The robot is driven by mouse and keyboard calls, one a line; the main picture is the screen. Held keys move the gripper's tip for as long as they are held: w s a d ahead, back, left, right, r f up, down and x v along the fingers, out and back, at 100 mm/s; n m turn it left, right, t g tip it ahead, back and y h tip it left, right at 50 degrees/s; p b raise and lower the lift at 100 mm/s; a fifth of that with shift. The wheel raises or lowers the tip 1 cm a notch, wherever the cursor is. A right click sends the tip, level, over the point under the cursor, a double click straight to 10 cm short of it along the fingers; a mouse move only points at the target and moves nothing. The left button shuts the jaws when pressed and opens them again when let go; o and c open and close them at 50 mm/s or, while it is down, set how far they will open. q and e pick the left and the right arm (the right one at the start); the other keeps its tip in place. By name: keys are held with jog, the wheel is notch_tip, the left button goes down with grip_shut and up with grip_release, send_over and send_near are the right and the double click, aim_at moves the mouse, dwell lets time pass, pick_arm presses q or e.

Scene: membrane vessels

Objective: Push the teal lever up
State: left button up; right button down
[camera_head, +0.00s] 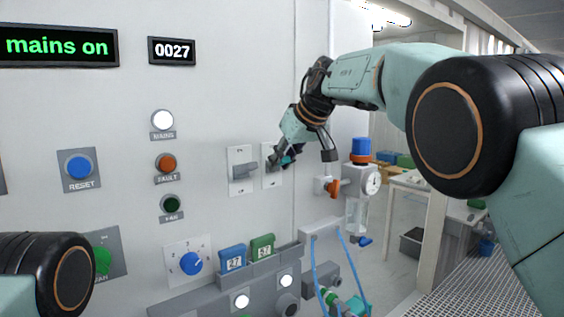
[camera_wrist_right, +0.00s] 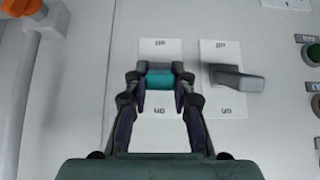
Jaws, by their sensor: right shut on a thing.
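The teal lever (camera_wrist_right: 160,79) sits on a white plate (camera_wrist_right: 164,130) in the wrist view, between the fingertips of my right gripper (camera_wrist_right: 160,80). The fingers are closed on its sides. The plate's label reads upside down in this view, "off" at the picture's top and "on" at its bottom. In the head view my right gripper (camera_head: 281,160) reaches the plate on the wall panel and mostly covers the teal lever (camera_head: 288,159). My left gripper is out of view; only part of my left arm shows.
A grey lever (camera_head: 243,172) on its own plate stands just left of the teal one; it also shows in the wrist view (camera_wrist_right: 238,79). An orange-handled valve (camera_head: 332,187) and a gauge (camera_head: 372,183) stick out to the right. A holder with tags (camera_head: 281,255) projects below.

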jog(key=shift+w+r, duration=0.1)
jog(key=shift+r, duration=0.4)
jog(key=c, duration=1.5)
grip_release()
jog(key=o, duration=0.4)
jog(key=shift+f, duration=0.2)
jog(key=shift+v, duration=6)
jog(key=shift+a+r, duration=0.1)
